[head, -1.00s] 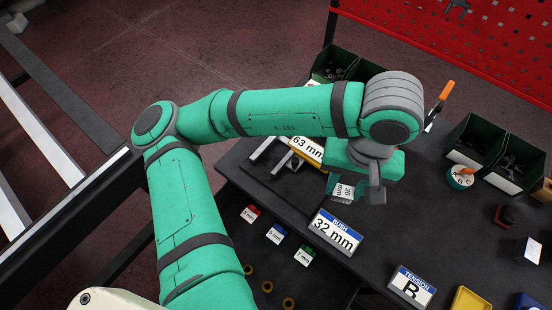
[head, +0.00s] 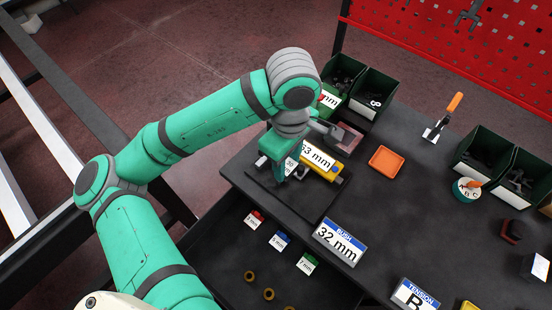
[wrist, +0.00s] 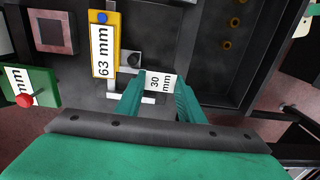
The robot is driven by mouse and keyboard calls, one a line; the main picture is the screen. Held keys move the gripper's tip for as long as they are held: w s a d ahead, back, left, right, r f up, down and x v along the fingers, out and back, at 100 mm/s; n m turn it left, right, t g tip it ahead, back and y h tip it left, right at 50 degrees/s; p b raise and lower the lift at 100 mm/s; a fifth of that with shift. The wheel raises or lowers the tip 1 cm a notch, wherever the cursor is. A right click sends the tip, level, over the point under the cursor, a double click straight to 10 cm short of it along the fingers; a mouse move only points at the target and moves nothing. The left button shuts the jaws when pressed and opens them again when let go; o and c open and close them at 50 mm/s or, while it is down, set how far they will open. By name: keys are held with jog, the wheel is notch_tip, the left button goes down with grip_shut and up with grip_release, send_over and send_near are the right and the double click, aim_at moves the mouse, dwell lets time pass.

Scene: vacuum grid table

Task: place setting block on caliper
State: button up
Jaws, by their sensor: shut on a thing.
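My gripper (wrist: 161,88) is shut on the setting block (wrist: 160,82), a small block with a white "30 mm" label. In the head view my gripper (head: 283,163) is over the dark plate at the table's left end and partly hides the block. The silver caliper (wrist: 130,60) lies on this plate, just left of the block in the wrist view; a bright bar (wrist: 125,98) of it shows near my left finger. In the head view the caliper is mostly hidden by my gripper. I cannot tell whether the block touches it.
A "32 mm" sign (head: 339,243) stands at the front. An open drawer (head: 235,250) holds several bushings.

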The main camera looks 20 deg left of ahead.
jog(key=w+a+f, duration=0.1)
jog(key=w+f, duration=0.1)
jog(key=w+a+f, duration=0.1)
jog(key=a+f, duration=0.1)
jog(key=w+a+f, duration=0.1)
jog(key=w+f, duration=0.1)
jog(key=shift+w+a+f, duration=0.25)
jog(key=shift+w, duration=0.05)
jog(key=f, duration=0.3)
jog(key=shift+w+a, duration=0.25)
jog(key=shift+f, duration=0.4)
jog(key=shift+f, duration=0.15)
jog(key=o, duration=1.3)
notch_tip(320, 180, up, 12)
jog(key=shift+r, duration=0.15)
